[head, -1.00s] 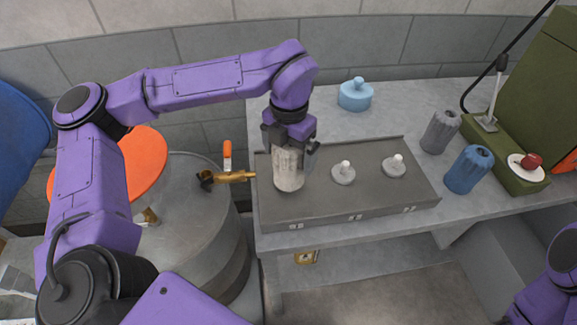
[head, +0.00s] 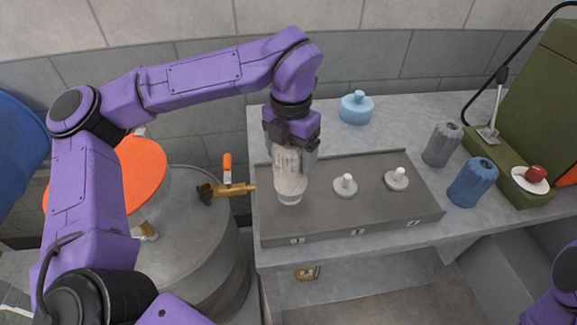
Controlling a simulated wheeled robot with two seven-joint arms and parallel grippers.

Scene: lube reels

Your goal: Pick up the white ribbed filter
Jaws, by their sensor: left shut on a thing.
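The white ribbed filter (head: 289,181) is upright over the left end of the grey tray (head: 357,205) on the bench. My left gripper (head: 291,150) comes down on it from above and is shut on its upper part. A paler, narrower piece shows right under the filter; I cannot tell whether it is the filter's own end or a seat on the tray, nor whether the filter is clear of the tray. My right gripper is out of the view; only a bit of the right arm shows at the lower right.
Two white knobbed seats (head: 346,186) (head: 396,178) stand in the tray. A light-blue lidded pot (head: 356,108) is behind it. A grey ribbed filter (head: 442,145) and a blue ribbed one (head: 472,182) stand right, beside a green machine (head: 508,180). A drum (head: 195,245) with a brass tap (head: 228,189) is left.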

